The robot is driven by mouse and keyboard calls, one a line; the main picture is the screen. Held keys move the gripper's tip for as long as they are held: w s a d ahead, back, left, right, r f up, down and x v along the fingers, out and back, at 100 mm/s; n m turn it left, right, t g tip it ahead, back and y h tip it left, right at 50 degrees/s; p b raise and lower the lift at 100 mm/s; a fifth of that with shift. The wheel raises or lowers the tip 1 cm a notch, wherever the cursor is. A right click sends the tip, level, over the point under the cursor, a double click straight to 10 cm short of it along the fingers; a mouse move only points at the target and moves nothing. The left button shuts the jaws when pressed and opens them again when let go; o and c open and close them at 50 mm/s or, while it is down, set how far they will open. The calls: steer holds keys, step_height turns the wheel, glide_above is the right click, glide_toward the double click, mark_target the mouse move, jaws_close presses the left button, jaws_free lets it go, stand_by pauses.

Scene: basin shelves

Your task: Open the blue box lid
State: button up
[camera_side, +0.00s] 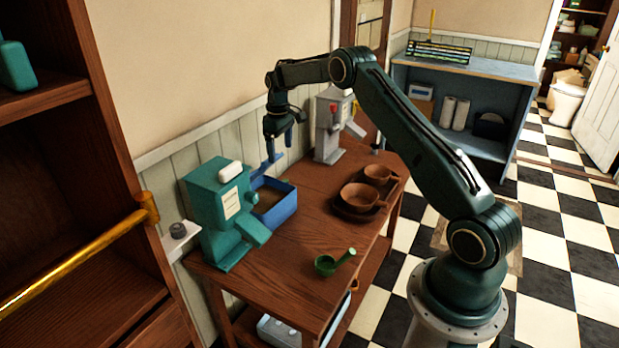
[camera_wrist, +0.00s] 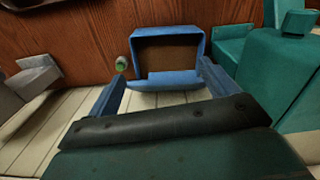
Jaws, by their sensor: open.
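The blue box (camera_side: 283,210) sits on the wooden table beside the teal machine, near the wall. Its top is open and its brown inside shows; the wrist view also shows the open box (camera_wrist: 203,45). The blue lid (camera_side: 262,165) stands raised along the box's wall side, and it shows as a narrow blue strip in the wrist view (camera_wrist: 167,79). My gripper (camera_side: 280,146) is above the lid side of the box, fingers apart and pointing down. In the wrist view my gripper (camera_wrist: 162,72) has nothing between its fingers; whether a finger touches the lid is unclear.
The teal machine (camera_side: 220,205) stands close left of the box, and a grey machine (camera_side: 330,130) stands beyond it. Brown bowls (camera_side: 360,196) and a green scoop (camera_side: 326,265) lie toward the table's front. The panelled wall (camera_side: 215,145) is close behind the box.

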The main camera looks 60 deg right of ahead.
step_height(320, 180, up, 12)
steer(key=shift+r, duration=0.2)
stand_by(0.4)
